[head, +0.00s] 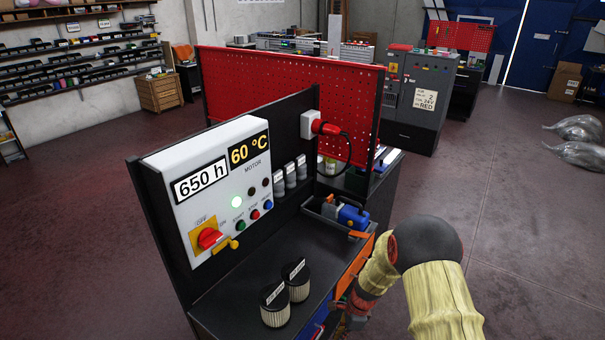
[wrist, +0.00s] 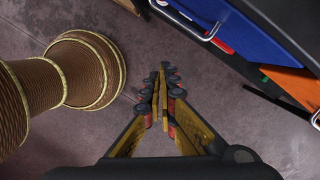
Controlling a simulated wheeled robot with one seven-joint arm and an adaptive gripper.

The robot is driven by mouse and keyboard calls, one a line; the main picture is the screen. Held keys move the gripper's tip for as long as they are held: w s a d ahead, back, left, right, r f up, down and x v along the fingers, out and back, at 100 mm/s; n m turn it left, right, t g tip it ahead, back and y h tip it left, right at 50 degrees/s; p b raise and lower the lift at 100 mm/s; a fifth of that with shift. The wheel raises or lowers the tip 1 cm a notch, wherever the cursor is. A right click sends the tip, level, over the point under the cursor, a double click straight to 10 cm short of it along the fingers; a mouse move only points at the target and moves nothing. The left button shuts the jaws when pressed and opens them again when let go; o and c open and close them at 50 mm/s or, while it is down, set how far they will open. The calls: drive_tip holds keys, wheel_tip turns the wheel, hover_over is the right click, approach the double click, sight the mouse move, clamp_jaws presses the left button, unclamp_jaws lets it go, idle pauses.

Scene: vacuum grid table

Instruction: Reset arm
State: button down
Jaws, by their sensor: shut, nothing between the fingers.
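My arm (head: 436,290) shows at the lower right in the head view, in a yellow sleeve with a dark round joint, beside the workbench's right side. My gripper (wrist: 160,85) is in the middle of the wrist view, with its yellow-and-black fingers together and nothing between them. The floor lies below it. In the head view the gripper is mostly hidden low down by the bench edge.
The black workbench (head: 225,305) carries a motor control panel (head: 215,190), two filter cartridges (head: 275,303), and a blue pump-like device (head: 351,217). An orange drawer (wrist: 295,85) and a blue drawer (wrist: 225,30) are close to the gripper.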

drive_tip(key=s+d+r+n+t+h+b, duration=0.1)
drive_tip(key=s+r+n, duration=0.5)
drive_tip(key=r, duration=0.7)
drive_tip(key=s+d+r+n+t+b, duration=0.2)
drive_tip(key=s+r+n, duration=0.4)
drive_tip(key=s+r, duration=0.5)
drive_tip(key=s+d+r+n+t+h+b, duration=0.1)
drive_tip(key=s+r+n, duration=0.5)
drive_tip(key=r, duration=1)
drive_tip(key=s+d+t+b, duration=0.1)
drive_tip(key=s+t, duration=0.1)
drive_tip(key=s, duration=0.1)
drive_tip(key=shift+d+r+h, duration=0.3)
drive_tip(key=shift+d+r, duration=0.05)
drive_tip(key=shift+d, duration=0.05)
drive_tip(key=shift+s, duration=0.1)
